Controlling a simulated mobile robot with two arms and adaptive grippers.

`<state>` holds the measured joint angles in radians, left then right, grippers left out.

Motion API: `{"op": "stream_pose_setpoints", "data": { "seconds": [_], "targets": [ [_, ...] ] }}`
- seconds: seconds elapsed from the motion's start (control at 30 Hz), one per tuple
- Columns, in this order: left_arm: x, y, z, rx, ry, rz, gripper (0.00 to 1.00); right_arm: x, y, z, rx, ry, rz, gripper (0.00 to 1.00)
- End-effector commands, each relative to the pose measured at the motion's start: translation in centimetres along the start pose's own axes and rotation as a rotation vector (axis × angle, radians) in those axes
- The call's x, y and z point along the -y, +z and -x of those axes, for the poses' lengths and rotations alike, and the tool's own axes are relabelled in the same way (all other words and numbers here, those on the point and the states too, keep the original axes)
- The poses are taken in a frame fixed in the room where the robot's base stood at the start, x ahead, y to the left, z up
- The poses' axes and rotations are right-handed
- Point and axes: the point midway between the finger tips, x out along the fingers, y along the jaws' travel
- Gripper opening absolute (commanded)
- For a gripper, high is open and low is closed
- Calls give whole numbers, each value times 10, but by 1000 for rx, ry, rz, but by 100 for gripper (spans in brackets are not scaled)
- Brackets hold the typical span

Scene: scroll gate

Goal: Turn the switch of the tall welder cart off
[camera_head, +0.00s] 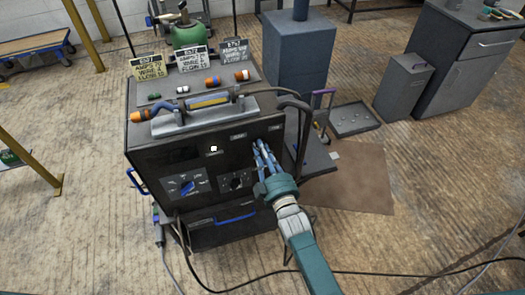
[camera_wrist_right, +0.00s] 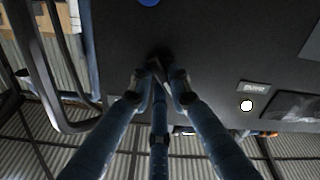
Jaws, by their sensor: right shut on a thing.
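The tall welder cart (camera_head: 140,150) is a dark box with a front panel in the head view. On its front are a lit white lamp (camera_head: 213,148), a blue knob (camera_head: 187,187) and a dark dial (camera_head: 236,183). My right gripper (camera_head: 262,150) is at the right part of the front. In the right wrist view its fingers (camera_wrist_right: 158,75) are shut on a small dark switch (camera_wrist_right: 156,62) on the panel. The switch's exact position is hidden by the fingertips. The lamp also shows lit there (camera_wrist_right: 246,105). My left gripper is not in view.
A black tube handle (camera_head: 302,125) stands at the cart's right edge, close to my right gripper. Cables (camera_head: 400,272) run along the floor. A blue-grey cabinet (camera_head: 298,50) stands behind.

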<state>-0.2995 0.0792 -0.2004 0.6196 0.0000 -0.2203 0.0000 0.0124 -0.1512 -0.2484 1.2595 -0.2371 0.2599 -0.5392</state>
Motion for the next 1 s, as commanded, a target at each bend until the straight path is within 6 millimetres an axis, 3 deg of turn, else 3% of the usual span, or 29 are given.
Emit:
{"op": "stream_pose_setpoints", "data": {
  "seconds": [0.73,0.77,0.83,1.0],
  "targets": [
    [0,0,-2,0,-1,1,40,0,-2,0,-2,1,91,0],
    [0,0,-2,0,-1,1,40,0,-2,0,-2,1,91,22],
    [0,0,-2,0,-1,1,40,0,-2,0,-2,1,91,35],
    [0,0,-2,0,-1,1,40,0,-1,0,-1,0,89,37]
  ]
}}
